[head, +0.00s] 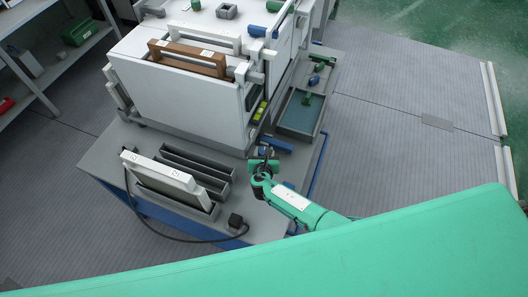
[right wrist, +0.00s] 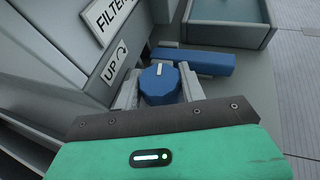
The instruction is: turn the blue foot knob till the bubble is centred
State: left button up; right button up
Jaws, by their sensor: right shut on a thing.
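The blue foot knob (right wrist: 159,88) with a white mark on its top sits low beside the cabinet in the right wrist view. My right gripper (right wrist: 160,82) is shut on it, with one pale finger on each side. In the head view my right gripper (head: 263,160) is low at the cabinet's front corner and hides the knob. A small yellow-green level (head: 260,110) is on the cabinet's side; its bubble is too small to make out. My left gripper is not in view.
The white cabinet (head: 180,95) stands on a grey bench. A blue bar (right wrist: 205,62) lies just behind the knob. A grey tray (head: 302,113) is at the right. A slotted rack (head: 195,170) and a black cable are at the front.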

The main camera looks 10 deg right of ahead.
jog(key=m+g+h+b, duration=0.1)
jog(key=m+h, duration=0.1)
jog(key=shift+f+m+h, duration=0.1)
jog(key=shift+m+h, duration=0.2)
jog(key=shift+h, duration=0.1)
jog(key=shift+m+g+h+b, duration=0.6)
jog(key=shift+m+h+b, duration=0.3)
jog(key=shift+m+h, duration=0.25)
jog(key=shift+w+r, duration=0.1)
jog(key=shift+r, duration=0.1)
jog(key=o, duration=1)
jog(key=b+v, duration=0.1)
jog(key=v, duration=1.2)
jog(key=shift+s+a+r+b, duration=0.2)
jog(key=shift+a+b, duration=0.1)
jog(key=shift+b, duration=0.1)
jog(key=shift+c, duration=0.2)
